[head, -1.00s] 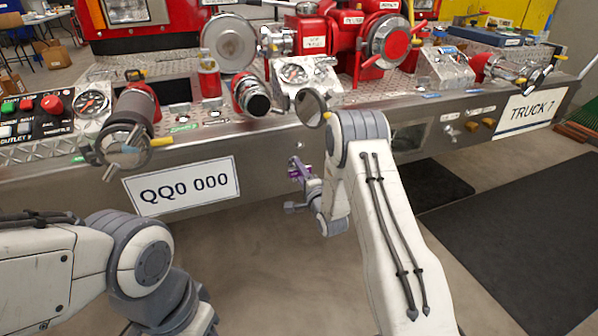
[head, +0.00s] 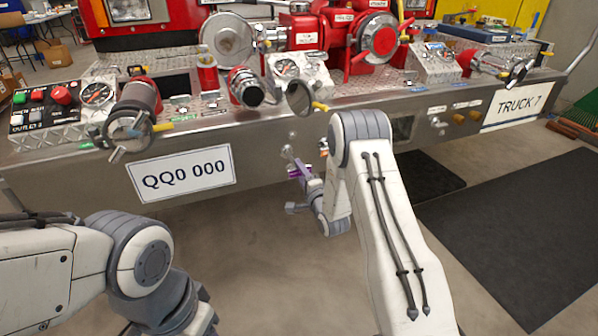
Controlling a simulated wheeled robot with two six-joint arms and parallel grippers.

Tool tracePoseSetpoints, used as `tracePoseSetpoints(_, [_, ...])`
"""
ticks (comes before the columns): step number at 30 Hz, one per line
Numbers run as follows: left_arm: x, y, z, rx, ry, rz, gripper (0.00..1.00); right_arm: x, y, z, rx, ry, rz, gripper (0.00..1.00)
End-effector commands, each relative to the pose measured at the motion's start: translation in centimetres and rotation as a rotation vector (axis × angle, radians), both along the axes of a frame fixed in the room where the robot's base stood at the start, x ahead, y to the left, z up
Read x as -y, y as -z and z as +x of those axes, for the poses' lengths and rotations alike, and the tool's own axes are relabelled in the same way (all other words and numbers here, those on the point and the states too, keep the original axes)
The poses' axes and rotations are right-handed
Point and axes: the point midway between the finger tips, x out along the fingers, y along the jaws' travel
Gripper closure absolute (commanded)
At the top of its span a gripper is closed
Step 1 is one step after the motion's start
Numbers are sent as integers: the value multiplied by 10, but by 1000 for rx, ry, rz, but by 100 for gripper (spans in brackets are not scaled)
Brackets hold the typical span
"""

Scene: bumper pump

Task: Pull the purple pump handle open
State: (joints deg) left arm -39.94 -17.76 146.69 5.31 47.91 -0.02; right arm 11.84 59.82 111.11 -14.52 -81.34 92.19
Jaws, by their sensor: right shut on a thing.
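The purple pump handle (head: 298,170) is at the front face of the metal bumper (head: 265,140), right of the QQ0 000 plate. A grey rod shows between it and the bumper face. My right gripper (head: 301,176) is shut on the purple handle; the handle partly hides behind its fingers. My left arm shows at the lower left, but its gripper is below the picture's edge.
The QQ0 000 plate (head: 186,172) and the TRUCK 7 plate (head: 518,105) are on the bumper front. Hose outlets, valves and a control panel (head: 45,105) stand on top. Dark mats (head: 510,225) lie on the open floor at right.

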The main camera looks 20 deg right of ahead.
Motion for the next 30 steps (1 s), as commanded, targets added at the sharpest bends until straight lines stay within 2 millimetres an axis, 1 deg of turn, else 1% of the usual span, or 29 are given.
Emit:
tracePoseSetpoints(1, [0,0,0,0,0,0,50,5,2,-1,-6,17,2,100])
tracePoseSetpoints(4, [0,0,0,0,0,0,50,3,2,0,-6,17,3,100])
tracePoseSetpoints(5, [0,0,0,0,0,0,50,2,2,0,-6,17,3,49])
tracePoseSetpoints(6, [0,0,0,0,0,0,50,1,2,0,-6,15,2,33])
tracePoseSetpoints(7, [0,0,0,0,0,0,50,1,2,0,-6,14,2,30])
tracePoseSetpoints(15, [0,0,0,0,0,0,50,-4,1,2,-4,8,2,30])
tracePoseSetpoints(19, [0,-2,0,0,0,0,50,-3,1,-5,-5,8,2,30])
tracePoseSetpoints(23, [0,-7,0,0,0,0,50,-1,0,-26,-7,9,2,30])
tracePoseSetpoints(30, [0,-14,0,0,0,0,50,3,1,-75,-8,13,3,30])
